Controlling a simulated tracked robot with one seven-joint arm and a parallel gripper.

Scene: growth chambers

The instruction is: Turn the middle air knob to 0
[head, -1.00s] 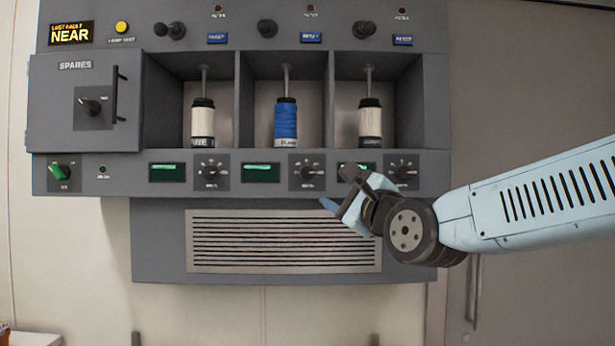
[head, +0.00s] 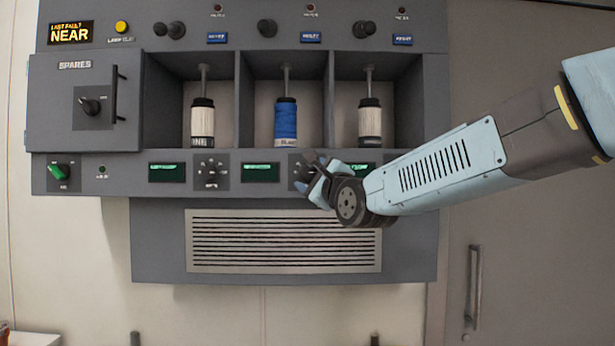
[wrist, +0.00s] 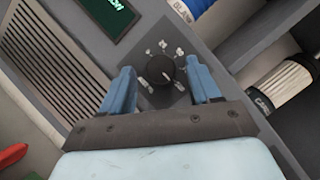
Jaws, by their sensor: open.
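The middle air knob (wrist: 160,70) is a round black knob with a dial scale around it. In the wrist view it sits between the tips of my gripper's two blue fingers (wrist: 162,84), which are spread apart with the knob in the gap. I cannot tell whether either finger touches it. In the head view my gripper (head: 317,182) covers most of the middle knob's plate (head: 298,166), so the knob's pointer is hidden there. The number the knob points to is too small to read.
A green display (head: 260,172) is left of the middle knob. The left knob (head: 211,170) is clear; my arm covers the right knob. Above are bays with a blue spool (head: 286,122) and white-wrapped spools (head: 202,122). A vent (head: 283,240) lies below.

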